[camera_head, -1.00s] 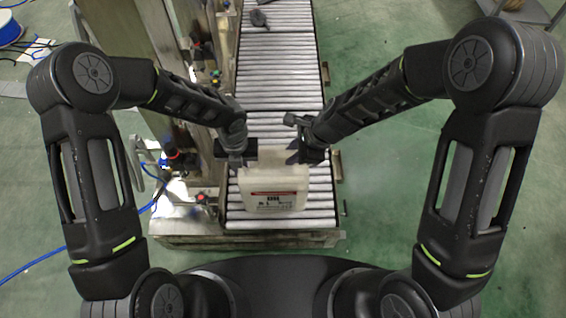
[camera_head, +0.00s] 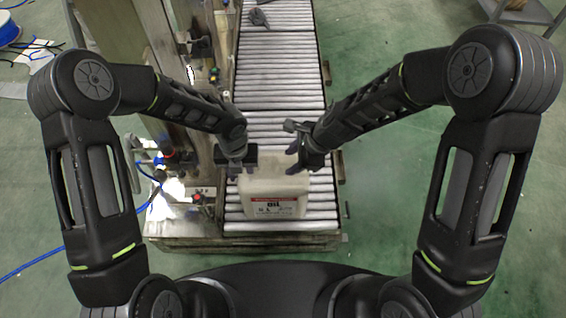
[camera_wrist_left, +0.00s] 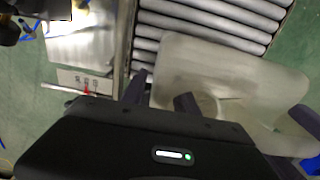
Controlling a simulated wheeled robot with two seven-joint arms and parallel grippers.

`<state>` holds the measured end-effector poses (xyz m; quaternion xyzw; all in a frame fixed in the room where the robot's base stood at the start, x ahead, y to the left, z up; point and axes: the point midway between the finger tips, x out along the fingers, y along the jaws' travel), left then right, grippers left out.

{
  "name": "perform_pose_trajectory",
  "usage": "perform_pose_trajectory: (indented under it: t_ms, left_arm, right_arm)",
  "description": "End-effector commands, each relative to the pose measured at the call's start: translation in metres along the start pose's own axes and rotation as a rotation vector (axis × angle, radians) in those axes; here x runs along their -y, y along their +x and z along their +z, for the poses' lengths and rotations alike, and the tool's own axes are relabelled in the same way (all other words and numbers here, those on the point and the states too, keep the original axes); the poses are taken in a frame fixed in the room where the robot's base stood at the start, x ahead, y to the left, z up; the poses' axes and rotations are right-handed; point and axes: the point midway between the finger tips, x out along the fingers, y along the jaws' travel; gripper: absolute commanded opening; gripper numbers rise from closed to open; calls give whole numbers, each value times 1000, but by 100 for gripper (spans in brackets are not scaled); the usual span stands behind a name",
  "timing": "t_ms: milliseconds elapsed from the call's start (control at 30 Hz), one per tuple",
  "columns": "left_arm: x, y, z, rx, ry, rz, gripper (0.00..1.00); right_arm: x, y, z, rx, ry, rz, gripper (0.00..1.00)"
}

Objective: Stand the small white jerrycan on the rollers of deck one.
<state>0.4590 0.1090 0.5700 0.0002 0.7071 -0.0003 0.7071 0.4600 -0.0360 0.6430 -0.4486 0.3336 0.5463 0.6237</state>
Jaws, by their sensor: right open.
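The white jerrycan (camera_head: 274,190), with a red band and black lettering on its label, stands upright on the near rollers (camera_head: 315,212) of the conveyor. Its top is partly hidden by my grippers. My left gripper (camera_head: 237,170) is at its upper left edge; in the left wrist view its two fingers (camera_wrist_left: 161,96) are apart, with the jerrycan (camera_wrist_left: 215,70) just beyond them. I see no firm grasp there. My right gripper (camera_head: 295,160) is open at the upper right of the jerrycan; one of its fingers shows at the right edge of the left wrist view.
The roller line runs on to the back, with a small dark grey object (camera_head: 258,17) on the far rollers. A metal frame with valves and a red knob (camera_head: 197,198) stands close on the left. Green floor lies free on the right.

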Motion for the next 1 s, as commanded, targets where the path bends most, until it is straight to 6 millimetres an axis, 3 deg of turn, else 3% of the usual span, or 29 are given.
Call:
perform_pose_trajectory:
  t_ms: [267, 800, 1000]
  left_arm:
    - [0, -10, 1, 2, -2, -1, 36]
    - [0, -106, 1, 3, -2, 0, 36]
    - [0, -120, 0, 0, 0, 0, 36]
  right_arm:
    - [0, 0, 0, 0, 0, 0, 42]
    - [0, 0, 0, 0, 0, 0, 42]
    - [0, 0, 0, 0, 0, 0, 42]
